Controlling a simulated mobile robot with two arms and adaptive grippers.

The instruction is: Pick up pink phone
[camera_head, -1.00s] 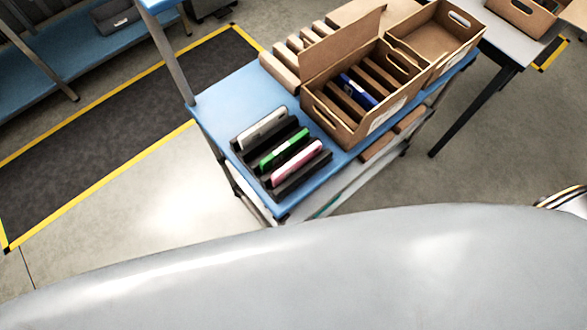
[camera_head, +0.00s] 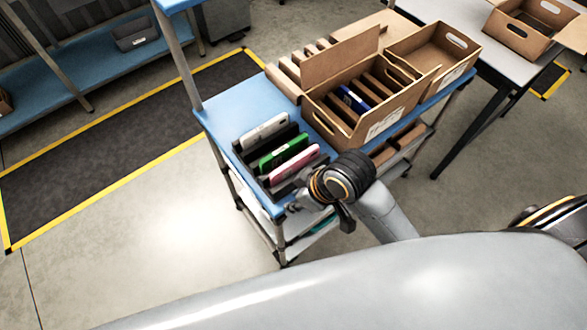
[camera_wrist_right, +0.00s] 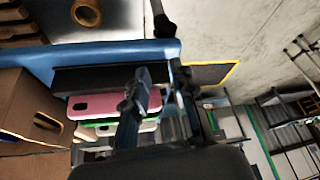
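The pink phone (camera_head: 295,165) stands tilted in the front slot of a black rack (camera_head: 240,157) on the blue cart top. It also shows in the right wrist view (camera_wrist_right: 98,105). A green phone (camera_head: 284,152) and a white phone (camera_head: 264,132) stand in the slots behind it. My right gripper (camera_head: 294,203) is at the cart's front corner, close to the pink phone's near right side. My left gripper is out of view.
A brown carton (camera_head: 345,130) with dividers and a blue item (camera_head: 353,99) stands right of the rack. An empty carton (camera_head: 432,45) is behind it. The cart's blue top (camera_head: 228,107) is bare behind the rack. A cart post (camera_head: 177,60) rises at the left.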

